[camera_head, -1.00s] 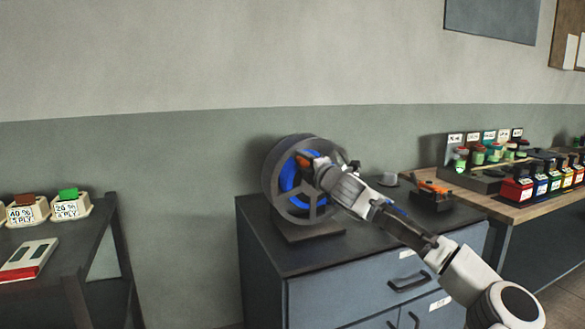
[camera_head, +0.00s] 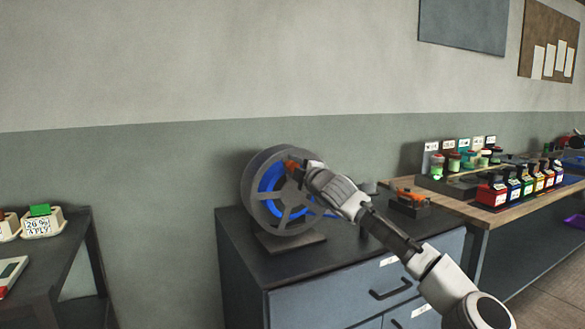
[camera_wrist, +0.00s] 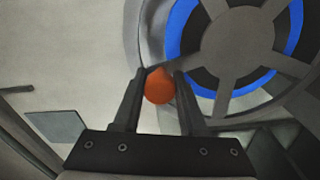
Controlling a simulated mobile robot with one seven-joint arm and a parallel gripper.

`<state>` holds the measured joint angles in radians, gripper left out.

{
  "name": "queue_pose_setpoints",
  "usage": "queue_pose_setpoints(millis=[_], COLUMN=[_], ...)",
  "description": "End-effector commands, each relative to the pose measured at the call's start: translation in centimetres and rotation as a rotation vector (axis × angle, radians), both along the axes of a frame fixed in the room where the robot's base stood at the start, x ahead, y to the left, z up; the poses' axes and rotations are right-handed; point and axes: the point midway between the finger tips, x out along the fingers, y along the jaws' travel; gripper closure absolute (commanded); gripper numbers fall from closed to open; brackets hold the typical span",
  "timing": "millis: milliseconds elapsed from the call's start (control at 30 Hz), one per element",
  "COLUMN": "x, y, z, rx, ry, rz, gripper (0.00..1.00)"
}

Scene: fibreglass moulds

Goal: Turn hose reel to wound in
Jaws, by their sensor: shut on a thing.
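The hose reel (camera_head: 251,206) stands on the dark cabinet top, a grey spoked wheel with blue hose showing between its spokes. It also shows in the wrist view (camera_wrist: 240,45). An orange handle knob (camera_wrist: 160,87) sits at the wheel's rim, at the upper part of the reel in the head view. My gripper (camera_wrist: 158,80) is shut on the orange knob, one finger on each side of it. In the head view my gripper (camera_head: 297,169) reaches the reel from the right and hides part of its rim.
The cabinet top (camera_head: 350,255) is clear in front of the reel. An orange-handled tool on a dark block (camera_head: 408,203) lies to the right. A wooden bench (camera_head: 475,215) with several coloured bottles (camera_head: 492,191) stands farther right. A dark shelf (camera_head: 62,250) with labelled bins is at left.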

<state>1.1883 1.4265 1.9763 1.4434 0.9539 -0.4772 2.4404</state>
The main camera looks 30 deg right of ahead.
Motion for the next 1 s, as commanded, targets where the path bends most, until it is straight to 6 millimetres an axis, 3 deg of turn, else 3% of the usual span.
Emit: queue_pose_setpoints(millis=[133,167,333,733,1000], x=[0.0,0.0,0.0,-0.6,-4.6], y=[0.2,0.2,0.2,0.0,-0.1], z=[0.2,0.2,0.1,0.0,-0.2], rx=[-0.001,-0.001,-0.001,-0.002,-0.001], ry=[-0.004,-0.004,-0.003,-0.001,-0.001], rz=[0.004,0.004,0.002,0.001,0.001], gripper=[1.0,0.56,0.28,0.28,0.28])
